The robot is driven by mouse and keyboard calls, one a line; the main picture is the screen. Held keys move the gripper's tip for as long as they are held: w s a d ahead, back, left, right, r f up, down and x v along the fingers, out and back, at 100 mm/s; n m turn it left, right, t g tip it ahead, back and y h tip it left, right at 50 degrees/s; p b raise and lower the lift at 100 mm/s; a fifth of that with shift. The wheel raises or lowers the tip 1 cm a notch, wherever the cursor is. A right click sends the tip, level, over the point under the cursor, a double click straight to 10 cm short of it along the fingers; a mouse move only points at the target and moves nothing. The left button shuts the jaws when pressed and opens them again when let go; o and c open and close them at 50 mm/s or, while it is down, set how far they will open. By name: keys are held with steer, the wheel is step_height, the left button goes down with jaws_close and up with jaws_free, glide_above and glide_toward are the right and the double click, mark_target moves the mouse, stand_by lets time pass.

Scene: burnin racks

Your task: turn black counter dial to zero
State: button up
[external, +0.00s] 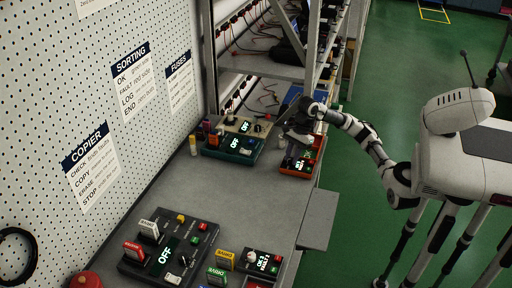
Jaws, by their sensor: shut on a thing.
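My gripper (298,133) reaches down over the bench beside the rack, at the back left part of a small orange-sided box (295,170). This box has a lit display and red and green buttons. My gripper appears shut on a dark dial there; its fingertips and the dial are mostly hidden by the gripper itself, so the dial's setting cannot be read.
A teal box (230,152) and a beige box (244,124) stand left of my gripper. A large black control box (165,262) and a smaller black box with a display (263,263) are at the near end. The middle of the grey bench (240,198) is clear. Rack shelves (262,66) with cables stand behind.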

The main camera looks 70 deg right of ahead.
steer(key=m+b, duration=0.1)
steer(key=m, duration=0.1)
steer(key=m+t+h+b, duration=0.1)
steer(key=m+b, duration=0.1)
steer(key=shift+s+f+m, duration=0.1)
steer(key=shift+f+m, duration=0.05)
steer(key=shift+m, duration=0.15)
steer(key=m+h+b, duration=0.1)
steer(key=m, duration=0.1)
steer(key=m+t+h+b, duration=0.1)
steer(key=m+b, duration=0.1)
steer(key=m, duration=0.1)
steer(key=shift+a, duration=0.15)
steer(key=shift+m, duration=0.4)
steer(key=o, duration=1)
steer(key=shift+r, duration=0.25)
steer(key=p+v, duration=0.2)
steer(key=v, duration=0.2)
steer(key=p+v, duration=0.3)
steer(key=v, duration=0.2)
steer(key=p+v, duration=0.3)
steer(key=v, duration=0.1)
steer(key=shift+s+a+r, duration=0.1)
steer(key=shift+s+r, duration=0.15)
steer(key=shift+s, duration=0.2)
